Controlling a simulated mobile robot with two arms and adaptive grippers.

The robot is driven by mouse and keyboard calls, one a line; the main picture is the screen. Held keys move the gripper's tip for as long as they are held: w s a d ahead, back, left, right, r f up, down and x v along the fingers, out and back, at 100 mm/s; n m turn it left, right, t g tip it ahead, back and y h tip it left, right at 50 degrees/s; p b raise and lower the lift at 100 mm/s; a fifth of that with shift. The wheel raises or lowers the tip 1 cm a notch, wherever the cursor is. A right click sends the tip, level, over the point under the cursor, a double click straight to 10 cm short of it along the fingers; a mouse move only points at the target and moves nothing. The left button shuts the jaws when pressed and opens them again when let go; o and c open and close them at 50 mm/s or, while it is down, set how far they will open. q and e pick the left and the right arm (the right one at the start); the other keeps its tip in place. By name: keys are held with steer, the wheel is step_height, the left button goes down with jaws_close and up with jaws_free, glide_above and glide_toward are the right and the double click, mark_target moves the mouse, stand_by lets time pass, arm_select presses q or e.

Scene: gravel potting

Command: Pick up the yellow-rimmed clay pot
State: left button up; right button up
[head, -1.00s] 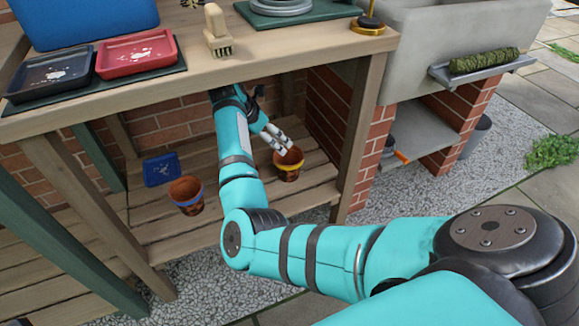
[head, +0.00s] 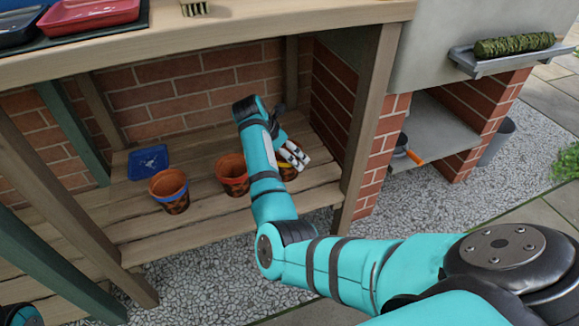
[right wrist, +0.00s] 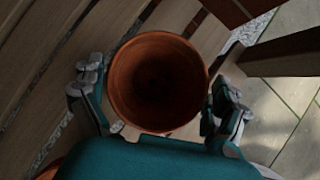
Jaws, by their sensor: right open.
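The yellow-rimmed clay pot (head: 287,174) stands on the wooden lower shelf, largely hidden behind my right gripper (head: 293,155) in the head view; a strip of yellow rim shows. In the right wrist view a clay pot (right wrist: 157,85) is seen from above, its round mouth open and dark inside. The fingers of my right gripper (right wrist: 157,79) are spread on either side of it, with a gap at the left; contact at the right is unclear. My left gripper is not in view.
A clay pot (head: 231,176) stands just left of my right forearm, and a blue-rimmed pot (head: 169,190) farther left. A blue tray (head: 148,162) lies behind that one. The tabletop (head: 240,48) overhangs the shelf, and a wooden post (head: 369,125) stands to the right.

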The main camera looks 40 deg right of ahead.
steer(key=c, duration=1.1)
steer(key=shift+c, duration=0.2)
